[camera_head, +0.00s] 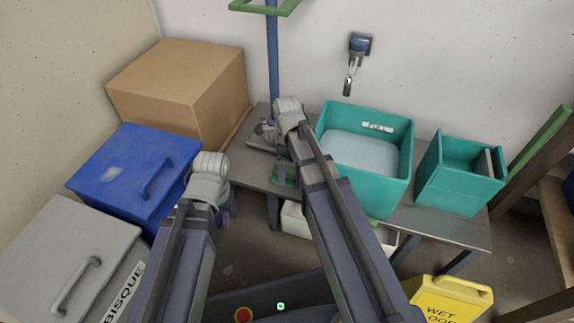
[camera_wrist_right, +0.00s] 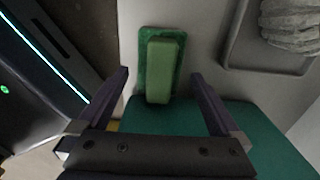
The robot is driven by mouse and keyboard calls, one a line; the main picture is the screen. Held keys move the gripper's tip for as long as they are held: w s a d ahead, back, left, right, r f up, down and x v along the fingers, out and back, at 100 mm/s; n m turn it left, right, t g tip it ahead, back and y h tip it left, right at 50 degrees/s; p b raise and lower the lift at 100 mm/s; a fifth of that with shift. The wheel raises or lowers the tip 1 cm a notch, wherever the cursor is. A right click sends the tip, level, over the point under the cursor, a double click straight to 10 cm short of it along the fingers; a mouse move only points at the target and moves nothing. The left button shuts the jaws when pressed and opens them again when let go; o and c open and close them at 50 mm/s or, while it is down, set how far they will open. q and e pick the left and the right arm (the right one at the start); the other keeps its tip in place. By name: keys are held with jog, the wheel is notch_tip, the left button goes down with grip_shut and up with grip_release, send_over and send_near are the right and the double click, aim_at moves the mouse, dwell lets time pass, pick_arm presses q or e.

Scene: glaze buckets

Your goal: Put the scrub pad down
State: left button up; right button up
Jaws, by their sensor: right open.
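The scrub pad is a green block on a darker green pad (camera_wrist_right: 165,68). It lies on the grey bench top near its edge, and it also shows in the head view (camera_head: 283,176), partly behind my right forearm. My right gripper (camera_wrist_right: 160,73) is open, with its fingers apart on either side of the pad in the right wrist view.
A teal tub labelled FULL (camera_head: 402,165) and a smaller teal bin (camera_head: 458,190) stand on the bench (camera_head: 440,228). A grey tray holding something grey (camera_wrist_right: 238,57) lies beside the pad. A blue box (camera_head: 110,165), cardboard box (camera_head: 190,75) and BISQUE bin (camera_head: 60,240) stand left.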

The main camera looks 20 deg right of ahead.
aim_at(287, 168)
notch_tip(287, 168, up, 9)
jog(key=p, duration=0.8)
jog(key=s+a+n, duration=0.5)
jog(key=s+n, duration=0.2)
jog(key=n, duration=0.7)
jog(key=s+a+n+h, duration=0.1)
jog(key=s+a+n, duration=0.4)
jog(key=n, duration=0.9)
jog(key=shift+s+a+n, duration=0.25)
jog(key=shift+s+n, duration=0.15)
jog(key=shift+s, duration=0.7)
notch_tip(287, 168, up, 42)
jog(key=p, duration=4.1)
jog(key=shift+p, duration=0.4)
